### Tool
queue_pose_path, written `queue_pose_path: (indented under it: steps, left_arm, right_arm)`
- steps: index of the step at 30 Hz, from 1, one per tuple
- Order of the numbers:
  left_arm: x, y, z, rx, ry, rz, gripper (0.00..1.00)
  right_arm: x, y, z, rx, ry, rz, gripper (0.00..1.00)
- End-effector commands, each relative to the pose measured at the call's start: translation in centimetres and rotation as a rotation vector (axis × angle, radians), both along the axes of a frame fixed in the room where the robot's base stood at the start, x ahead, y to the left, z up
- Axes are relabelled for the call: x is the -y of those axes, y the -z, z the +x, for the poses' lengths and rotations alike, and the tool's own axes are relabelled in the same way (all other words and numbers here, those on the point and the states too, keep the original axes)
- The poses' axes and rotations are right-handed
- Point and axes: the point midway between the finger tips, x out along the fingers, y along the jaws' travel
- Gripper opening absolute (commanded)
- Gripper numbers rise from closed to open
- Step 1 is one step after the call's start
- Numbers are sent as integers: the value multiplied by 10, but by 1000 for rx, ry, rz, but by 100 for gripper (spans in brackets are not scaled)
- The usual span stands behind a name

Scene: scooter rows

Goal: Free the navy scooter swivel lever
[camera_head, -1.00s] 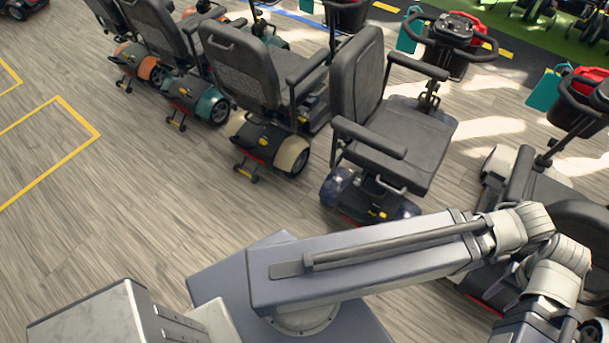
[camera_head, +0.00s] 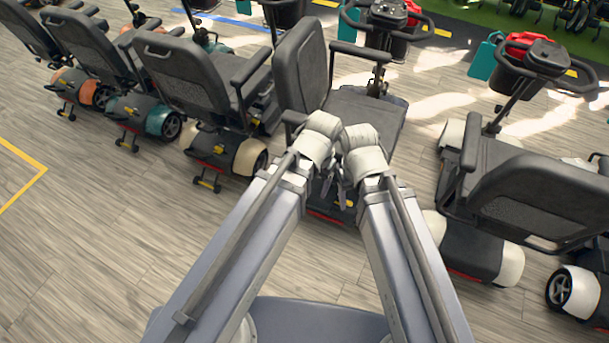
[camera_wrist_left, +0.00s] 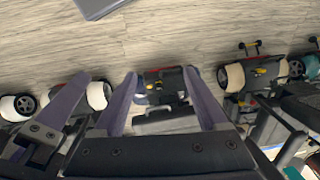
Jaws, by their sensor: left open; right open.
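The navy scooter (camera_head: 368,113) stands in the middle of the head view, its seat turned at an angle to its base. Its dark backrest (camera_head: 300,68) is upright. My arms cover most of its rear base, and I cannot make out the swivel lever. My left gripper (camera_head: 326,190) and right gripper (camera_head: 344,194) are close together in front of the seat's near side. In the left wrist view, my left gripper (camera_wrist_left: 162,98) is open and empty, with the scooter's rear (camera_wrist_left: 165,76) beyond and between its fingers. My right gripper is open; its contact with anything is unclear.
A teal scooter (camera_head: 150,113) and a cream scooter (camera_head: 220,148) stand close on the left. Another cream scooter (camera_head: 480,240) stands on the right. The wood-look floor (camera_head: 90,230) is clear at the lower left.

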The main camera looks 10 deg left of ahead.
Motion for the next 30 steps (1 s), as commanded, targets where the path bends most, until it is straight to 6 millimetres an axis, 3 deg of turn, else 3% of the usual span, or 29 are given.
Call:
queue_pose_path:
  steps: [1, 12, 24, 30]
  left_arm:
    - [3, 36, 19, 14, -5, -11, 75]
    - [8, 167, 131, 139, -23, -91, 75]
    - [-2, 297, 252, 281, -47, -161, 75]
    - [-11, 339, 296, 338, -58, -183, 75]
  right_arm:
    - [0, 36, 0, 0, 0, -1, 68]
    - [1, 168, 1, 2, -3, -3, 68]
    - [1, 305, 1, 4, -7, -7, 68]
    - [2, 352, 1, 4, -8, -8, 68]
